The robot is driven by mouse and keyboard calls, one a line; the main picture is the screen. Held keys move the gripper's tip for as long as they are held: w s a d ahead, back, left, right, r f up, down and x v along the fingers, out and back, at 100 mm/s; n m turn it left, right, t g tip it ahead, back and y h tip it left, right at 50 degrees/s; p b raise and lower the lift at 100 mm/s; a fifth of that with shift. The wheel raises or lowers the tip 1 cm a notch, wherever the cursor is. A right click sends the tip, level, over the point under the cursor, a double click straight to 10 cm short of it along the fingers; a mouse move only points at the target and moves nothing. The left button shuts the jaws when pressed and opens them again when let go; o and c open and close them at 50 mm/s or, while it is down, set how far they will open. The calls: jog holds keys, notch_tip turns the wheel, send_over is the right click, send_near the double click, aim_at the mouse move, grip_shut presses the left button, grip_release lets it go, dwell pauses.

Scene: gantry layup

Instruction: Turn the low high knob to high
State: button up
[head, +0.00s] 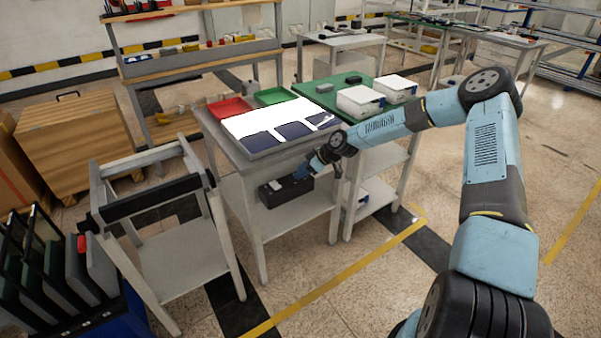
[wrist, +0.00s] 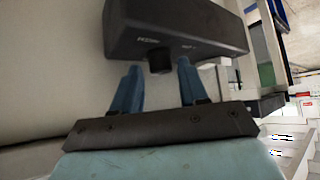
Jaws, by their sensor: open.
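The dark control box (head: 286,190) stands on the lower shelf of the grey table in the head view. In the wrist view the box (wrist: 190,28) fills the top, with small pale lettering on its face. Its short black knob (wrist: 160,60) sticks out towards me. My gripper (wrist: 158,66) is open, with one blue finger on each side of the knob. The fingertips appear close to the knob, with gaps on both sides. The knob's pointer is too dark to read. In the head view my gripper (head: 303,173) is at the box, and the knob cannot be made out.
The table top (head: 250,148) above the box holds a red tray (head: 229,108), a green tray (head: 274,96) and a white sheet with dark panels. Table legs stand near my wrist. A second table with a green mat (head: 340,84) is just to the right.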

jog(key=shift+w+a+f, duration=0.1)
jog(key=shift+a+f, duration=0.25)
jog(key=shift+f, duration=0.1)
jog(key=shift+c, duration=0.3)
jog(key=c, duration=0.7)
jog(key=shift+r, duration=0.1)
